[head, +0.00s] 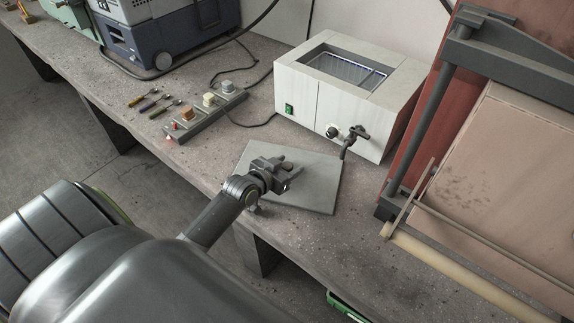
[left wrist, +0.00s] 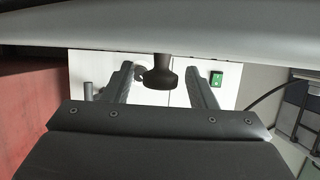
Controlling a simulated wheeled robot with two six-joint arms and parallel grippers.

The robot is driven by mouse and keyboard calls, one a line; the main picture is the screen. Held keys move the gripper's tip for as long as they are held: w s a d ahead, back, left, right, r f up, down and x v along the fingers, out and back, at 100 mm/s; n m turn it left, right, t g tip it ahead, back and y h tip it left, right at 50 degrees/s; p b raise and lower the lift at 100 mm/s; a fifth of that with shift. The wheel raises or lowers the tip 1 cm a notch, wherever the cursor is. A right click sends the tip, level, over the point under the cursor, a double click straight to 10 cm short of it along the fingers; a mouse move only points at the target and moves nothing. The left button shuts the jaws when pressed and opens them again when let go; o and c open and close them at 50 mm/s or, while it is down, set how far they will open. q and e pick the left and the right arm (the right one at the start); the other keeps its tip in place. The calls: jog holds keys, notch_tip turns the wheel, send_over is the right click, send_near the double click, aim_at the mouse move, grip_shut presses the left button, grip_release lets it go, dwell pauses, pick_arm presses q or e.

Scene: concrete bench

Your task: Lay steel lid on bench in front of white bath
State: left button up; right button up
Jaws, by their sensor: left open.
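The steel lid (head: 315,190) is a flat grey square plate lying on the bench in front of the white bath (head: 298,92). The bath's top is open and shows a rack inside. My left gripper (head: 285,181) is over the lid, its fingers apart. The gripper and wrist hide part of the lid in the head view. My right gripper is not in view.
A strip with several knobs (head: 208,115) and several small screwdrivers (head: 151,102) lie to the left. A tap (head: 350,138) juts from the bath's front. A metal frame by a reddish panel (head: 421,113) stands on the right. The bench front is mostly clear.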

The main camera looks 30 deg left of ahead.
pick_arm(q)
jog(key=shift+r, duration=0.1)
jog(key=shift+s+r, duration=0.1)
jog(key=p+v, duration=0.1)
jog(key=v, duration=1)
jog(key=shift+s+r, duration=0.1)
jog(key=shift+s, duration=0.3)
